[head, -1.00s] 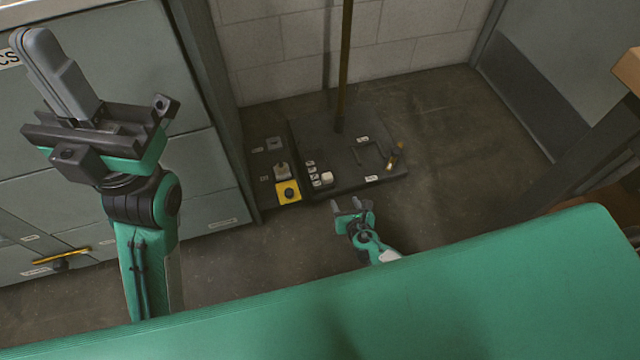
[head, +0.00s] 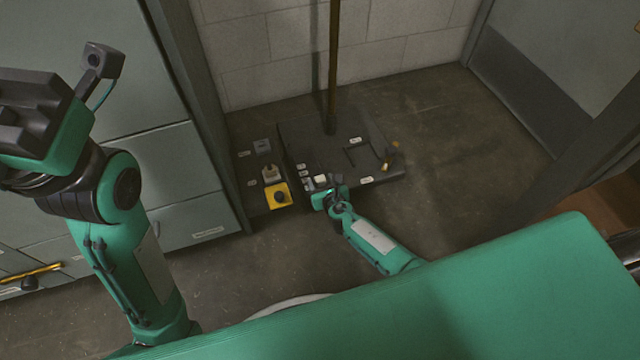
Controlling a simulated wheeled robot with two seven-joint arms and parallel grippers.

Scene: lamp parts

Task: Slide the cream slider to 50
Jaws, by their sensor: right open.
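The cream slider (head: 320,179) is a small pale block on the dark floor panel (head: 345,192), beside a column of small white labels (head: 302,172). The labels are too small to read. My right gripper (head: 321,189) is open, low over the panel's front edge and just in front of the cream slider. I cannot tell whether its fingers touch the slider. My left gripper (head: 20,110) is large at the left edge, raised well away from the panel. Its fingers are cut off by the frame, so its opening does not show.
Left of the slider is a yellow box with a black knob (head: 279,196) and a pale switch (head: 269,172). A pole (head: 333,70) rises behind. Grey drawers (head: 180,180) stand at left; floor at right is clear.

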